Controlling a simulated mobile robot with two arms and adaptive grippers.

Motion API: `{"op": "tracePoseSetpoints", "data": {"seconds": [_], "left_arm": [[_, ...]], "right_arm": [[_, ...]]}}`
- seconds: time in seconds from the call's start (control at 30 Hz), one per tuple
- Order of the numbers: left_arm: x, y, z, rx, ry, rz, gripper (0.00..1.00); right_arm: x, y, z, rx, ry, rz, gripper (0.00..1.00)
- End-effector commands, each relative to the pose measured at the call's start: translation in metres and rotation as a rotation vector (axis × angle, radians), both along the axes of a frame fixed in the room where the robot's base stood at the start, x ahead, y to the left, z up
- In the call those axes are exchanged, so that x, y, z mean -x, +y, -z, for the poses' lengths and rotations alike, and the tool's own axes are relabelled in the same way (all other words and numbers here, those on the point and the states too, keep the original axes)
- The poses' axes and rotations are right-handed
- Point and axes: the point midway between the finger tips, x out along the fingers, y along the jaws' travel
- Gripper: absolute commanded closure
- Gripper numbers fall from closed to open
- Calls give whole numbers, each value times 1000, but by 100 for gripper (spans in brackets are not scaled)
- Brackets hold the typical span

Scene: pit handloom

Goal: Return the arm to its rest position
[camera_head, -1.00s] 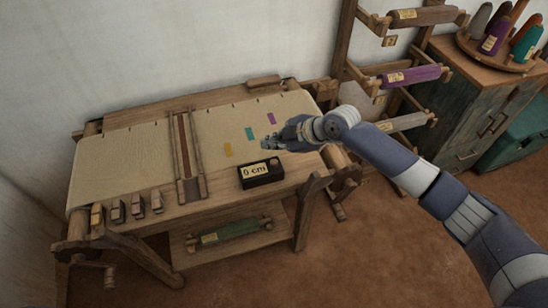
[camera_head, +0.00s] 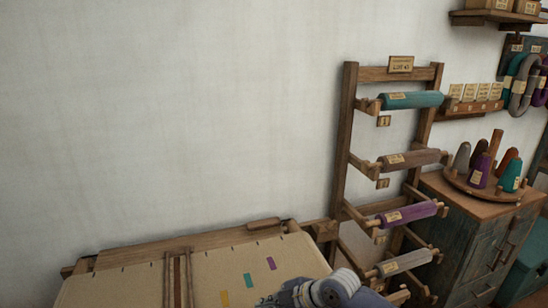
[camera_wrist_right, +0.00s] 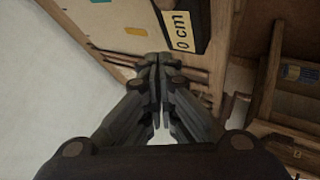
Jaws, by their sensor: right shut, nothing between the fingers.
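In the head view my right gripper (camera_head: 272,299) is at the bottom edge, over the right part of the loom's cream cloth (camera_head: 205,270), and is partly cut off. Purple, teal and yellow marks lie on the cloth beside it. I cannot tell whether it touches the cloth. My left gripper is not in view.
A wooden rack (camera_head: 345,150) with teal, brown, purple and grey rolls stands right of the loom. A cabinet (camera_head: 480,235) with a round tray of yarn cones (camera_head: 485,192) is farther right. Shelves hang at upper right. The wall on the left is bare.

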Motion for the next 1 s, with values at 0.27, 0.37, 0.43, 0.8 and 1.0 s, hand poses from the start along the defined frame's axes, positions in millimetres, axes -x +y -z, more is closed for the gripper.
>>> {"op": "tracePoseSetpoints", "data": {"seconds": [0.27, 0.37, 0.43, 0.8, 1.0], "left_arm": [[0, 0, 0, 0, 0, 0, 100], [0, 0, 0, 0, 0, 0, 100], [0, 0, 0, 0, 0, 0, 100], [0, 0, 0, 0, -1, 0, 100], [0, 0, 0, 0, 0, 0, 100]], "right_arm": [[92, 16, 28, -77, 198, 175, 100], [117, 6, 34, -97, 266, 286, 100], [133, -5, 37, -108, 313, 376, 100], [222, -115, 58, -95, 530, 981, 100], [264, -168, 61, -60, 586, 1242, 100]]}}
